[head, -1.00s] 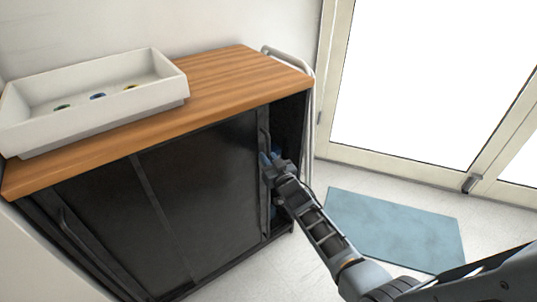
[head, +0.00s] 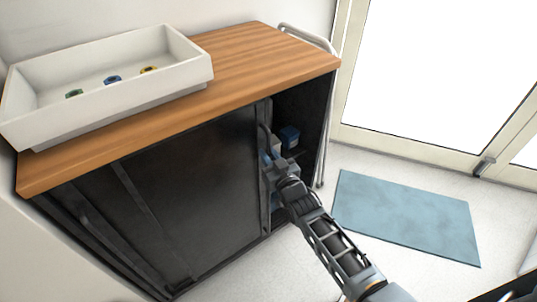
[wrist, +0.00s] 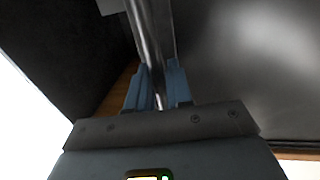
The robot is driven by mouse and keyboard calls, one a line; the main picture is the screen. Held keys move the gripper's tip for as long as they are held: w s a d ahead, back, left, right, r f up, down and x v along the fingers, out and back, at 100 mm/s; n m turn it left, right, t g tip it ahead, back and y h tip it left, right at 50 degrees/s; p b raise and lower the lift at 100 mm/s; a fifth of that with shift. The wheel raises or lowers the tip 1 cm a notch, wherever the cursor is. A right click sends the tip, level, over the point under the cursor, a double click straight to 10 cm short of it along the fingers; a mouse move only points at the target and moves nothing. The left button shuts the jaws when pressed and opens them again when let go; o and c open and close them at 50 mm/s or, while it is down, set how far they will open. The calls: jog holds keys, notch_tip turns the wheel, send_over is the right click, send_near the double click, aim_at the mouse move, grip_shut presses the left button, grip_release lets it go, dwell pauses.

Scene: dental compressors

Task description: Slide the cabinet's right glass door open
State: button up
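The black cabinet has a wooden top (head: 250,62). Its dark right glass door (head: 195,190) stands partly open, leaving a gap at the cabinet's right end. The vertical bar handle (head: 264,138) is at the door's right edge. My gripper (head: 272,160) is at this handle. In the wrist view, the two blue fingers of my gripper (wrist: 158,80) lie close on either side of the metal handle bar (wrist: 147,40) and appear closed on it. The fingers hide part of the handle in the head view.
Blue and white items (head: 289,137) show on a shelf inside the gap. A white tray (head: 115,98) with several small coloured pieces stands on the top. A metal rail (head: 305,36) is at the right end. A blue mat (head: 405,218) lies on clear floor.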

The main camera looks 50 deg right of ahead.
jog(key=shift+o, duration=1.2)
jog(key=shift+s, duration=0.1)
jog(key=v, duration=0.7)
jog(key=shift+s+a, duration=0.2)
jog(key=shift+s, duration=0.05)
